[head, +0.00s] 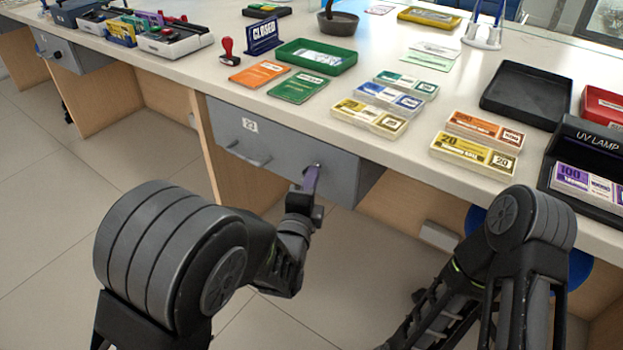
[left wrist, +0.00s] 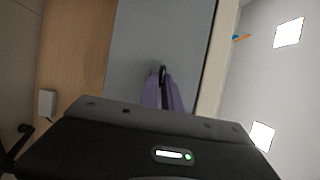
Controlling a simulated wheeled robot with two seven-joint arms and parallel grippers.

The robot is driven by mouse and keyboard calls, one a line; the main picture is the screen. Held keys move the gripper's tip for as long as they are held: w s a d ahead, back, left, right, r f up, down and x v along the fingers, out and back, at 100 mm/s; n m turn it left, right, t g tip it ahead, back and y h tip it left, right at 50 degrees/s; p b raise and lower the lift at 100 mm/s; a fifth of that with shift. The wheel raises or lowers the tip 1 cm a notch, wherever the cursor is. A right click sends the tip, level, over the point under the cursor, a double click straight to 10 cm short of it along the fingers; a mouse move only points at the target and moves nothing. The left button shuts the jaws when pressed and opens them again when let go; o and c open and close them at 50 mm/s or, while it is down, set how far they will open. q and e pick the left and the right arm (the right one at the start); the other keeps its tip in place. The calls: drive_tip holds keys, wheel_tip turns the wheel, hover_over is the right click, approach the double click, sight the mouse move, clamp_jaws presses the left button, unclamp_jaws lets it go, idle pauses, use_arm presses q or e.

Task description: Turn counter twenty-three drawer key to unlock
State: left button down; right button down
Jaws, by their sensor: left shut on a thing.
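The grey drawer (head: 233,130) marked 23 sits under the counter's front edge and looks closed, with a bar handle (head: 248,153) on its face. My left gripper (head: 312,178) is at the lock on the right part of this drawer face, its purplish fingers shut on the key. The key (left wrist: 163,74) shows as a small dark piece between the fingertips in the left wrist view; most of it is hidden by the fingers. How far it is turned cannot be told. My right arm is at the lower right in the head view, but its gripper is not clearly seen.
The countertop (head: 400,150) above holds banknote bundles (head: 368,117), a green tray (head: 316,56), a black tray (head: 526,94) and a UV lamp (head: 590,150). A wooden panel (head: 203,140) stands left of the drawer. Open floor lies below.

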use_arm(q)
drive_tip(key=c, duration=1.6)
unclamp_jaws()
drive_tip(key=shift+o, duration=0.2)
drive_tip(key=p+v, duration=0.1)
drive_tip(key=v, duration=0.6)
drive_tip(key=shift+s, duration=0.4)
